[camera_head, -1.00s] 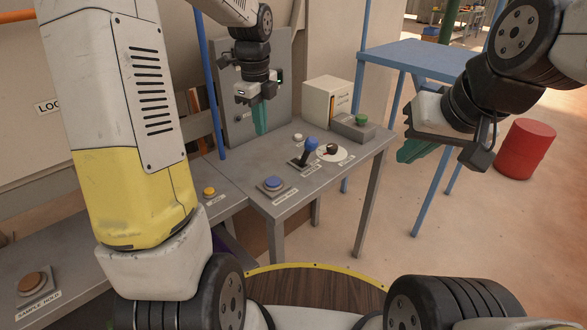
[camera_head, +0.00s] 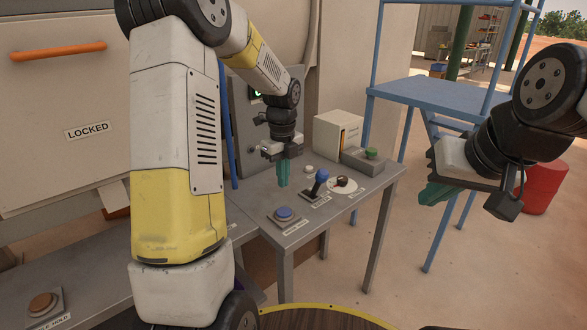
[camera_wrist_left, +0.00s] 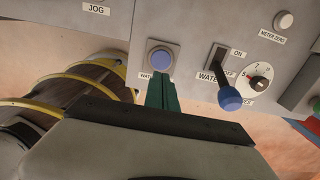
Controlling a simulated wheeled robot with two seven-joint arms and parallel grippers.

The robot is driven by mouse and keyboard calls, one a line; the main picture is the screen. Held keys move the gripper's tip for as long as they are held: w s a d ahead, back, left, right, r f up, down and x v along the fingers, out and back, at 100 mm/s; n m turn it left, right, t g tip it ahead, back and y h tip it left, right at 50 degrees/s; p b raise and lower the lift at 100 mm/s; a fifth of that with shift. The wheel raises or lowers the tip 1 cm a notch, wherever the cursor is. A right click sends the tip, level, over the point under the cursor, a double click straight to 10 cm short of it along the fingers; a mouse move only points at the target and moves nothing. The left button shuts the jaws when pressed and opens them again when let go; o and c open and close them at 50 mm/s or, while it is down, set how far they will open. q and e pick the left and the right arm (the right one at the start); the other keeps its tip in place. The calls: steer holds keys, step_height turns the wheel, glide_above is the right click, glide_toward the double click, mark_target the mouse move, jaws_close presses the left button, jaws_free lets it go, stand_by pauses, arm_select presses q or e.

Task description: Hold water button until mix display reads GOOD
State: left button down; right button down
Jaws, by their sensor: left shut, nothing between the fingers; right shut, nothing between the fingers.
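The blue push button (camera_head: 284,212) sits on a square base near the front of the grey table; its label starts with WATER in the left wrist view (camera_wrist_left: 161,59). My left gripper (camera_head: 283,183) is shut and empty, teal fingers pointing down just behind and above the button in the head view. In the wrist view its fingertips (camera_wrist_left: 164,82) appear right beside the button's base; I cannot tell whether they touch. A dark display (camera_head: 256,94) with a bit of green is mostly hidden behind my left arm; its text is unreadable. My right gripper (camera_head: 437,192) is shut and empty, off to the right.
A blue-knobbed lever (camera_head: 320,177), marked WATER with ON and OFF, stands right of the button, beside a round dial (camera_head: 343,184). A white button (camera_head: 308,169) and a green button (camera_head: 371,153) are farther back. A blue rack (camera_head: 425,92) stands at right.

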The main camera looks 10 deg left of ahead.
mark_target(284, 212)
arm_select(q)
step_height(284, 212, down, 10)
steer(key=shift+w+r, duration=0.1)
steer(key=shift+r, duration=0.1)
steer(key=shift+f, duration=0.1)
